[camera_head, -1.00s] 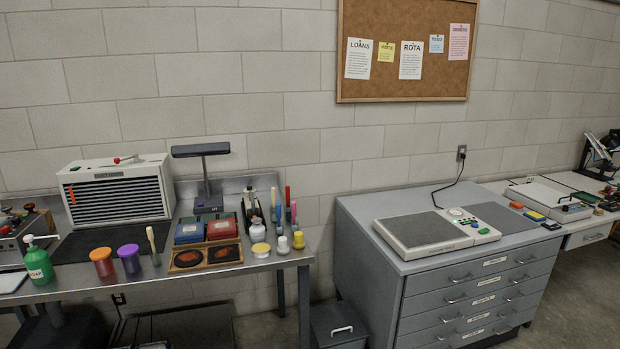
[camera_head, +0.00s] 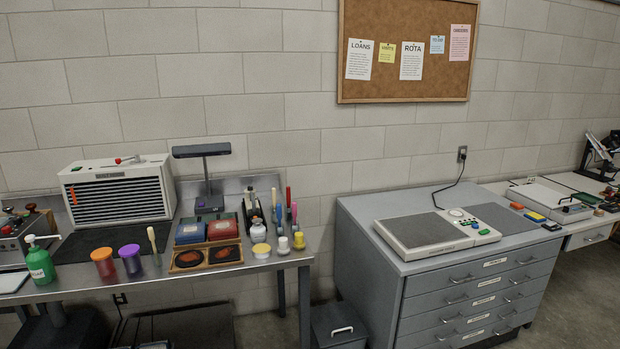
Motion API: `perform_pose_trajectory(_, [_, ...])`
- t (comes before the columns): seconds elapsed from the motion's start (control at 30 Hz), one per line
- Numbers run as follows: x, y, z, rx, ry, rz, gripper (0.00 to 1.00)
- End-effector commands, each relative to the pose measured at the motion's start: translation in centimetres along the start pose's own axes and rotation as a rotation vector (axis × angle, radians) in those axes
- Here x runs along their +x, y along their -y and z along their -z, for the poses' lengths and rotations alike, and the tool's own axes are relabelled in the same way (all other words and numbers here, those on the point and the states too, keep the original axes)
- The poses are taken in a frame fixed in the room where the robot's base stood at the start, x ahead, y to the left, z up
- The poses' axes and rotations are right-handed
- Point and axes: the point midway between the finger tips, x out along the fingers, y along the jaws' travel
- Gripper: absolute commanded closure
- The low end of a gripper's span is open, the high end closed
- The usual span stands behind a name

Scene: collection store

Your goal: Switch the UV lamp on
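A dark lamp with a flat horizontal head (camera_head: 201,150) on an upright post stands at the back of the steel bench, against the wall. It looks like the UV lamp. Its base (camera_head: 209,203) sits behind a blue box and a red box, and small marks show on the base, too small to read. No glow shows under the head. My gripper is not in view.
On the steel bench (camera_head: 150,274) are a white louvred unit (camera_head: 118,190), a green bottle (camera_head: 39,264), orange and purple jars, a wooden tray (camera_head: 205,268) and several tools. A grey drawer cabinet (camera_head: 400,287) carries a flat device (camera_head: 436,230). Floor shows between bench and cabinet.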

Motion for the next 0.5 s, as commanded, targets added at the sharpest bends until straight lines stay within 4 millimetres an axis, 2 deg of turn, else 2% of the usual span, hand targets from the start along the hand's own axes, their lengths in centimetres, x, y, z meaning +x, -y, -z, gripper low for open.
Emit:
perform_pose_trajectory(0.07, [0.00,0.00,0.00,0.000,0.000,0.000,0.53])
perform_pose_trajectory(0.5, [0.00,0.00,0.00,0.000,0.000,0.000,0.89])
